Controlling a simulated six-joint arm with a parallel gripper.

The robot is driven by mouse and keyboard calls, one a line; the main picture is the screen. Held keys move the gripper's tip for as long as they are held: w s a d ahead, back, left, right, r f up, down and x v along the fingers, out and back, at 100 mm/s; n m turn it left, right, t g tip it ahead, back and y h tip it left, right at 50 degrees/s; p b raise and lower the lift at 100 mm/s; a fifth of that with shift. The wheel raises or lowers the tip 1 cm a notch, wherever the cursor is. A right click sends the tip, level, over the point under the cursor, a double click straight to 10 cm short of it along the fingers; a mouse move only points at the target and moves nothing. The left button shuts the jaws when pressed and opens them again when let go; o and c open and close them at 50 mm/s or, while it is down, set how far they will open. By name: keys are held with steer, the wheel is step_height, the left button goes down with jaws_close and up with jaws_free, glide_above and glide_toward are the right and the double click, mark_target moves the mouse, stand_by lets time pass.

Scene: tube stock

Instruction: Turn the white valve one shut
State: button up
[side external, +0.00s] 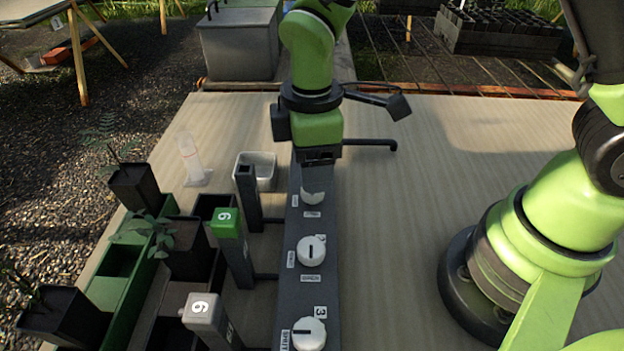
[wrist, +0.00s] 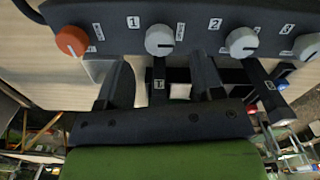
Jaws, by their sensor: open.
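White valve one (wrist: 159,40) is a round white knob on a dark bar (wrist: 120,14), beside a tag marked 1 in the wrist view. In the side view its knob (side external: 312,197) is partly hidden under my gripper (side external: 319,160). My gripper is open and points down at it. In the wrist view the two fingers of my gripper (wrist: 162,62) are apart, one toward each side of knob one. I cannot tell whether they touch it.
White knob two (side external: 311,250) and knob three (side external: 308,333) sit along the same bar. An orange knob (wrist: 72,40) is at the other end.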

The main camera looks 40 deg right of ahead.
steer(key=shift+f, duration=2.2)
steer(key=c, duration=0.9)
